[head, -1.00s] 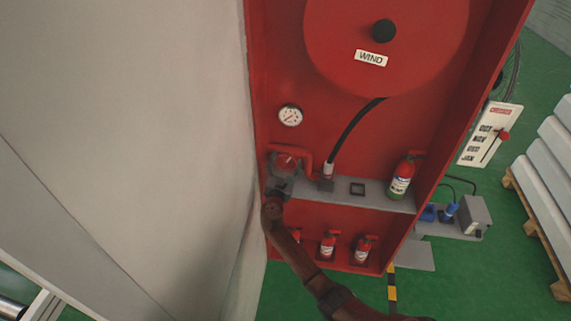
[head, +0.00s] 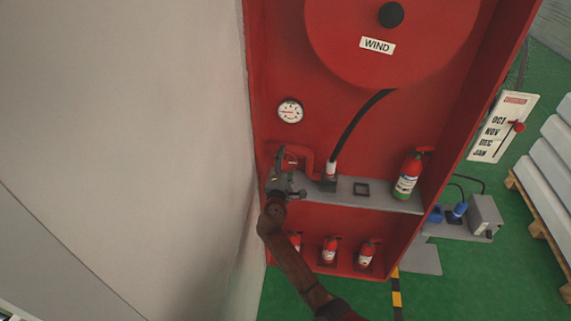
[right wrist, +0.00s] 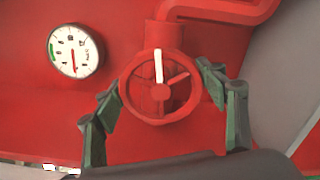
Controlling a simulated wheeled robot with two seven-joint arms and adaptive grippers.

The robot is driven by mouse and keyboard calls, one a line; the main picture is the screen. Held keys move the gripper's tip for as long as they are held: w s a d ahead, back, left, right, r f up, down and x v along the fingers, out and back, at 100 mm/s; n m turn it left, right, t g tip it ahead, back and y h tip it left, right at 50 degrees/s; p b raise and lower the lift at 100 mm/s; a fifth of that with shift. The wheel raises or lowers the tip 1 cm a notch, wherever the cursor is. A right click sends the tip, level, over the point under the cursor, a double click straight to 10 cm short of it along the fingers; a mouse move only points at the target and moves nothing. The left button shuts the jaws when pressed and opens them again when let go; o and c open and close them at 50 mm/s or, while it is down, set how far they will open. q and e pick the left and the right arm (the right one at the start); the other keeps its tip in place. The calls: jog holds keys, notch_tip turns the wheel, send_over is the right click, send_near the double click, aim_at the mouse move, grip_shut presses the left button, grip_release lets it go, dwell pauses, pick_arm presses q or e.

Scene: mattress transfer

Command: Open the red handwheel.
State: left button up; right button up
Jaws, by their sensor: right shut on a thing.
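The red handwheel (right wrist: 160,88) sits on a red pipe inside the red cabinet. A pale stripe on it points up in the right wrist view. My right gripper (right wrist: 162,95) has one finger on each side of the wheel's rim and is shut on it. In the head view the handwheel (head: 291,160) is partly hidden behind my right gripper (head: 285,172), at the cabinet's left side. My left gripper is not in view.
A round gauge (head: 290,111) is above the handwheel. A grey shelf (head: 390,197) carries a fire extinguisher (head: 408,176) at its right. A black hose runs down from the reel (head: 430,40). A pale wall (head: 120,130) stands close at left.

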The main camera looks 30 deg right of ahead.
jog(key=m+b, duration=0.1)
jog(key=m, duration=0.1)
jog(key=m+b, duration=0.2)
jog(key=shift+f+m, duration=0.3)
jog(key=shift+f, duration=0.05)
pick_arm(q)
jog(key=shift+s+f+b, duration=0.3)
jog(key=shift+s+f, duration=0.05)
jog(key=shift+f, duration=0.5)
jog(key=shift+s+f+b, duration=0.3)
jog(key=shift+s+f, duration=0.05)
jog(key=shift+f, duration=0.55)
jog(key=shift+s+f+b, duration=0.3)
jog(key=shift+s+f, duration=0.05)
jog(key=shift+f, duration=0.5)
pick_arm(e)
jog(key=shift+r+m, duration=0.1)
jog(key=shift+m, duration=1.5)
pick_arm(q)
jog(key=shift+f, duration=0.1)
pick_arm(e)
jog(key=o, duration=1.2)
jog(key=shift+r, duration=0.1)
jog(key=shift+c, duration=0.2)
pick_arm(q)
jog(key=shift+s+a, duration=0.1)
pick_arm(e)
jog(key=v, duration=1.2)
jog(key=shift+a, duration=0.1)
